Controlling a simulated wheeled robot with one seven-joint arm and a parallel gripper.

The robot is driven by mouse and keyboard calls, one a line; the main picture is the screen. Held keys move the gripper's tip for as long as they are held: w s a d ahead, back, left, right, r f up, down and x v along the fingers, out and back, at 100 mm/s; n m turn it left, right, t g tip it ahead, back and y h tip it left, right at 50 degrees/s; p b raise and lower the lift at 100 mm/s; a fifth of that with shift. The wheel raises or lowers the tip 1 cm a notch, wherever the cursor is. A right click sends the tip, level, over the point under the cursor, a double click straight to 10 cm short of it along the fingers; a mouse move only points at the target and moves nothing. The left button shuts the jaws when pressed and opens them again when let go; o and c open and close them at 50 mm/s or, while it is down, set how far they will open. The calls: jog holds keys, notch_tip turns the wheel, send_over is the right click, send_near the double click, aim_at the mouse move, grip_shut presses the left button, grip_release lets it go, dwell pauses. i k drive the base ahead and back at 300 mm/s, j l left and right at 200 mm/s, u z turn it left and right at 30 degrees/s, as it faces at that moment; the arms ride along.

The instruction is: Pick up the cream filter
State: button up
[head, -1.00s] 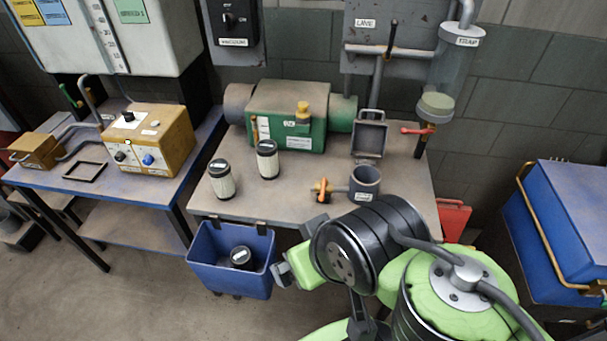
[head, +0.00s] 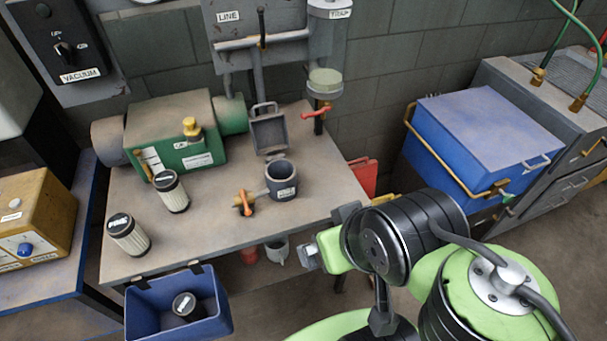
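Two cream filters with black caps stand upright on the workbench in the head view. One cream filter (head: 129,238) is at the bench's left front, with a pale label on its cap. The other cream filter (head: 173,194) stands behind and right of it, by the green pump. Which one the task means I cannot tell. My gripper (head: 328,236) is at the front right of the bench, well right of both filters and apart from them. My own arm partly hides it, and its fingers cannot be made out clearly.
A blue bin (head: 216,326) hangs at the bench front with a dark-capped filter (head: 186,306) inside. The green pump (head: 172,135), an open grey housing (head: 281,181) with an orange-handled valve (head: 244,203) and a hinged lid (head: 268,135) occupy the bench (head: 217,235). A blue chest (head: 485,140) stands right.

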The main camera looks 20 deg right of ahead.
aim_at(121, 226)
jog(key=u, duration=1.3)
jog(key=i+j, duration=0.25)
jog(key=i+j+z, duration=0.1)
jog(key=i+j, duration=0.15)
jog(key=j, duration=0.25)
jog(key=i+j+z, duration=0.1)
jog(key=j, duration=0.3)
jog(key=i+j, duration=0.35)
jog(key=i+j+z, duration=0.1)
jog(key=j, duration=0.35)
jog(key=i, duration=0.35)
